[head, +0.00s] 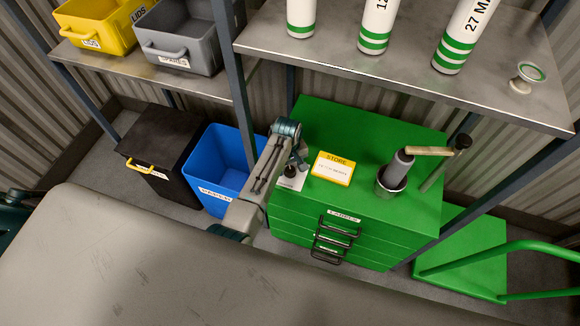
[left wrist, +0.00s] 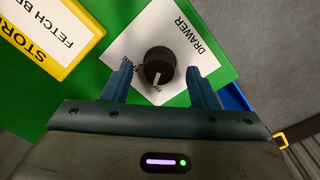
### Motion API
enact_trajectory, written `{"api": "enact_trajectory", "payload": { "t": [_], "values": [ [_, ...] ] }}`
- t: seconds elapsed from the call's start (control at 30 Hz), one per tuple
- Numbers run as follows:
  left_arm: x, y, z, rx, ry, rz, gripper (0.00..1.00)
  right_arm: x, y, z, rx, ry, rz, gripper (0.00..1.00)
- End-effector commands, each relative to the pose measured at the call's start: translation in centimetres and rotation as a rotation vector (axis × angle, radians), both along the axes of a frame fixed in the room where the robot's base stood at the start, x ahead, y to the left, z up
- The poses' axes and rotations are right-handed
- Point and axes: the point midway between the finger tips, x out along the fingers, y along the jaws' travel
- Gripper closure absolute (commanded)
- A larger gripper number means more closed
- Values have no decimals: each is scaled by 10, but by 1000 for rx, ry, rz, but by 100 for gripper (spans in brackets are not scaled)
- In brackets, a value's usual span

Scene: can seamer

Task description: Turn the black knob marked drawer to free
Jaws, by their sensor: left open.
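The black round knob (left wrist: 158,62) sits on a white plate marked DRAWER (left wrist: 190,50) on the green cabinet's top. Its white pointer line faces the bottom of the left wrist view. The small markings around it are partly readable at best. In the head view the plate (head: 288,183) lies at the cabinet's left front, and my arm partly covers it. My left gripper (left wrist: 159,72) is open, with one finger on either side of the knob and visible gaps between. The head view shows this gripper (head: 298,164) over the plate. My right gripper is out of view.
A yellow STORE sign (head: 333,168) and a metal cup (head: 391,182) with a wooden-handled tool stand on the green cabinet (head: 400,215). A blue bin (head: 222,160) and a black bin (head: 160,150) stand to its left. A steel shelf (head: 400,75) hangs above behind.

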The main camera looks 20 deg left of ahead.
Motion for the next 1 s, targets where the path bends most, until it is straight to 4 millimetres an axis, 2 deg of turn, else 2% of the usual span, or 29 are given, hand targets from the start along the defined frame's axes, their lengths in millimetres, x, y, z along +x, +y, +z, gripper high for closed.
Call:
{"api": "enact_trajectory", "payload": {
  "t": [0.17,0.43,0.47,0.67,1.0],
  "values": [
    [0,0,-12,0,0,0,47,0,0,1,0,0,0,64],
    [0,0,-14,-1,-1,0,47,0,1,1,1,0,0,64],
    [0,0,-14,-1,-1,0,50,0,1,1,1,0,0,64],
    [0,0,-14,-1,-1,0,90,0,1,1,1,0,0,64],
    [0,0,-12,0,-1,-39,91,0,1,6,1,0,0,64]
  ]
}}
